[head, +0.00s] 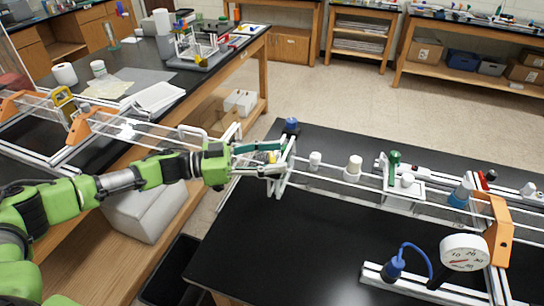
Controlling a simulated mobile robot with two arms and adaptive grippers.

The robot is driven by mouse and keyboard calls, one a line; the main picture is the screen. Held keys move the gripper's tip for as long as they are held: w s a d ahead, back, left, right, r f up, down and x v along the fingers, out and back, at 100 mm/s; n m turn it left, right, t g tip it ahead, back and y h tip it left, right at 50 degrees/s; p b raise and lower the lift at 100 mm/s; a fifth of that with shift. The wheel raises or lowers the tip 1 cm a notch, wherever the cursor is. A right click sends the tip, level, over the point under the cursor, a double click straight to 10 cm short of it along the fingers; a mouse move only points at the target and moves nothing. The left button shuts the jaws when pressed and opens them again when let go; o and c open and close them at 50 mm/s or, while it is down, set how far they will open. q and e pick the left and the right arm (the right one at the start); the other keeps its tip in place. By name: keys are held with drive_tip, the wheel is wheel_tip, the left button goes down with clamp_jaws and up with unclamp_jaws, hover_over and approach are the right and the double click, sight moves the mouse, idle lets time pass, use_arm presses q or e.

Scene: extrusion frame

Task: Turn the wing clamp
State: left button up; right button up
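My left gripper (277,158) reaches in from the left to the near-left end of the extrusion frame (340,180) on the black table. Its two fingers are apart, one above and one below, at a white upright plate (287,168). A small yellow piece (271,157) shows between the fingers; it may be the wing clamp, but it is partly hidden and too small to be sure. I cannot tell whether the fingers touch it. My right gripper is not in view.
A blue knob (291,126) tops the frame's left end. White knobs, a green cylinder (394,160) and an orange bracket (499,232) stand along the rails. A round dial (464,252) stands front right.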

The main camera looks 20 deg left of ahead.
use_arm(q)
drive_tip(key=v, duration=1.2)
idle(0.3)
